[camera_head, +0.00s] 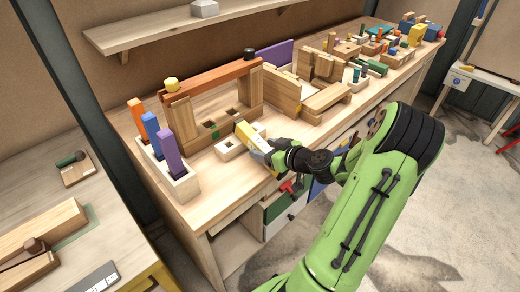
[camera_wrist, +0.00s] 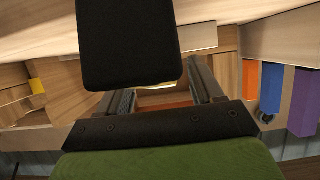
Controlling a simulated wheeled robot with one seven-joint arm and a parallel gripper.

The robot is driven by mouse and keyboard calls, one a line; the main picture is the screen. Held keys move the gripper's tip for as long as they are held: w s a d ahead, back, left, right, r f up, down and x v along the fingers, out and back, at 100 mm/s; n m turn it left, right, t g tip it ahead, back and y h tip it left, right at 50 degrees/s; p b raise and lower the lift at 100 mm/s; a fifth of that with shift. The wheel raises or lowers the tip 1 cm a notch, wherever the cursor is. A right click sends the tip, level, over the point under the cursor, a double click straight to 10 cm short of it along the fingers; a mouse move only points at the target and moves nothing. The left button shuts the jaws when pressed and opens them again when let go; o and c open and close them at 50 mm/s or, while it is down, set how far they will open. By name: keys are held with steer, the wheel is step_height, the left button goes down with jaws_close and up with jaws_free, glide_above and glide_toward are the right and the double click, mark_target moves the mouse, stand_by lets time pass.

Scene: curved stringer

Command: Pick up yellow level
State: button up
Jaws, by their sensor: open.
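The yellow level (camera_head: 250,134) appears in the head view as a short yellow block with a pale grey side, at the bench's front part beside a small wooden holder. My gripper (camera_head: 273,155) is right at its near end, with the jaws open. I cannot tell whether they touch it. In the wrist view my two dark fingers (camera_wrist: 158,82) stand apart. A thin pale yellowish strip shows between them, under a large black block; I cannot tell whether it is the level.
A wooden frame with an orange top beam (camera_head: 210,75) stands behind the gripper. Orange, blue (camera_head: 151,132) and purple blocks stand upright in a holder (camera_head: 181,188) at left. Wooden parts (camera_head: 327,100) crowd the bench to the right. A shelf (camera_head: 150,31) hangs above.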

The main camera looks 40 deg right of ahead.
steer(key=shift+x, duration=0.75)
steer(key=shift+s, duration=0.1)
steer(key=shift+c, duration=0.5)
steer(key=shift+r, duration=0.1)
jaws_close()
